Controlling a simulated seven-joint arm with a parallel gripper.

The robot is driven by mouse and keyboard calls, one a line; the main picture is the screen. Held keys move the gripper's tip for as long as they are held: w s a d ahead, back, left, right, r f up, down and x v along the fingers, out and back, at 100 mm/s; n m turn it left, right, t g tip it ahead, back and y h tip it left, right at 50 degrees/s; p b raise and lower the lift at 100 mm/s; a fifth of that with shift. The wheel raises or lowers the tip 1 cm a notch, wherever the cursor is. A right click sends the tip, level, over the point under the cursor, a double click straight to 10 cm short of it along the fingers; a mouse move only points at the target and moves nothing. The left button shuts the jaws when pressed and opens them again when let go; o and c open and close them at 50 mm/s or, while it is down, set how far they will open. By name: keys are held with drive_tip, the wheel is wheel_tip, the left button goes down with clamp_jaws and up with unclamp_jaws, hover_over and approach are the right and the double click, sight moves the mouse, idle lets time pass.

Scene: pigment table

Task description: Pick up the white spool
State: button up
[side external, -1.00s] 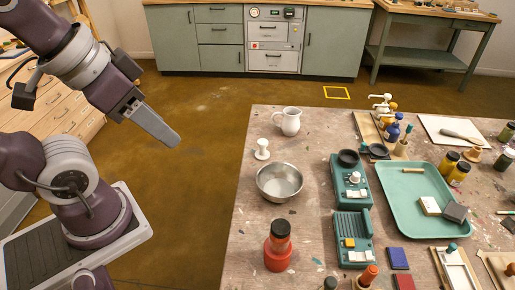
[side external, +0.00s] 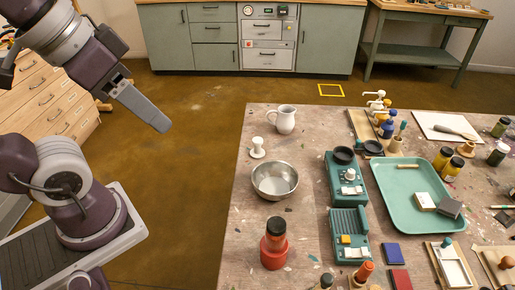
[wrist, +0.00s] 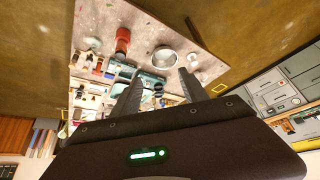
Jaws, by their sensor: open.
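The white spool (side external: 257,148) stands upright at the left edge of the table in the side view, between the white mug and the metal bowl. A small pale shape beside the bowl in the wrist view may be the spool, but it is too small to be sure. My gripper (side external: 160,123) is in the air left of the table, well apart from the spool. In the wrist view my gripper (wrist: 161,77) has its two fingers spread with nothing held between them.
The white mug (side external: 281,120) stands behind the spool and the metal bowl (side external: 275,181) in front. A red-orange jar (side external: 274,252) is nearer the front. Teal devices (side external: 348,222) and a green tray (side external: 385,195) lie to the right. Bare tabletop surrounds the spool.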

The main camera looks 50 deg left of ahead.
drive_tip(key=w+a+r+n+t+y, duration=0.1)
drive_tip(key=w+a+r+t+y, duration=0.15)
drive_tip(key=w+a, duration=0.5)
drive_tip(key=w+a+r+n+t+y, duration=0.1)
drive_tip(key=w+a+r+t+y, duration=0.25)
drive_tip(key=w, duration=0.75)
drive_tip(key=m+t+h, duration=0.2)
drive_tip(key=h, duration=0.4)
hover_over(262, 149)
drive_tip(key=s, duration=0.6)
wheel_tip(262, 149, down, 6)
drive_tip(key=f, duration=3.6)
drive_tip(key=shift+w+a+f, duration=0.15)
drive_tip(key=shift+a+f, duration=0.05)
drive_tip(key=x, duration=0.4)
drive_tip(key=f+x, duration=0.1)
drive_tip(key=x, duration=0.1)
drive_tip(key=shift+d+f, duration=0.1)
drive_tip(key=shift+d, duration=0.2)
drive_tip(key=shift+w+f, duration=0.15)
drive_tip(key=shift+w, duration=0.15)
clamp_jaws()
